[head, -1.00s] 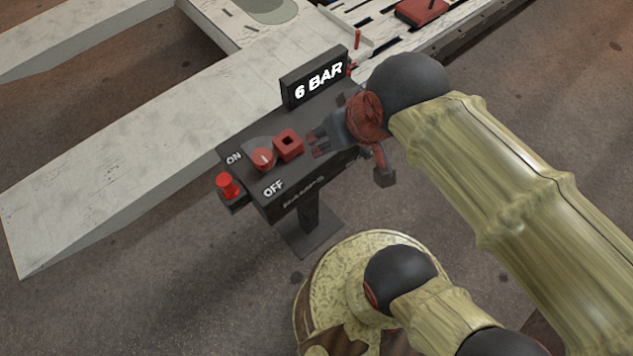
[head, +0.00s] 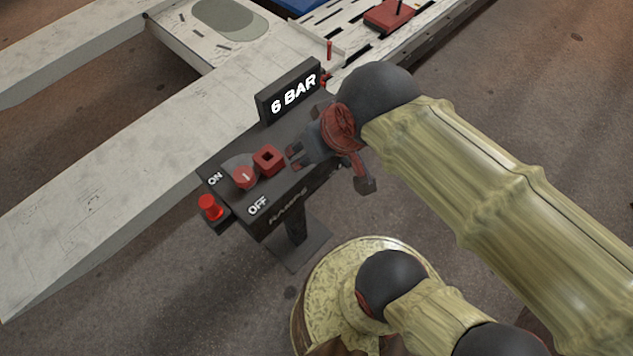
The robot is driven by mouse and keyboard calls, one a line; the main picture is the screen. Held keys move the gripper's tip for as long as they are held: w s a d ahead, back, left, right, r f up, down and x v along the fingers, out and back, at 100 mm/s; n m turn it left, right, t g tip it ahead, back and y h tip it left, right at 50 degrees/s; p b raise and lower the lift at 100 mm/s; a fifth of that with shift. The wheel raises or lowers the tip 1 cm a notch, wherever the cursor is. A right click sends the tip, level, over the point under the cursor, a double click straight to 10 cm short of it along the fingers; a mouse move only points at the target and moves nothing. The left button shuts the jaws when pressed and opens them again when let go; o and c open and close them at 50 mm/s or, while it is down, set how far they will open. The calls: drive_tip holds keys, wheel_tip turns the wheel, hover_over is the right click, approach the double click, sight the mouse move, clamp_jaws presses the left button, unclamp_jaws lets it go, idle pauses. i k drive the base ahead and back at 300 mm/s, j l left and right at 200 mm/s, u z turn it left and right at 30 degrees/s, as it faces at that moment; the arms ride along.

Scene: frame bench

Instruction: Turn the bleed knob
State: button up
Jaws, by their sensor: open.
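A dark control box marked RAMPS (head: 291,203) stands on a post. On its top is a round red knob (head: 244,177) with a pale pointer line, between the words ON and OFF. Beside it is a red square block with a dark hole (head: 269,160). A red button-like knob (head: 210,207) sits on the box's left end. No label reading "bleed" is legible. My gripper (head: 293,155) is open and empty over the box top. Its fingers point left, close to the red square block; I cannot tell whether they touch it. The round knob lies farther left, apart from the fingers.
A sign reading 6 BAR (head: 290,95) rises at the box's back edge, close behind my gripper. Long pale ramps (head: 130,170) lie at the left. A pale frame with slots and a red block (head: 389,15) is at the top. Bare floor lies below left.

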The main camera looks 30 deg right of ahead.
sight(346, 161)
drive_tip(key=k+z, duration=0.55)
drive_tip(key=z, duration=0.15)
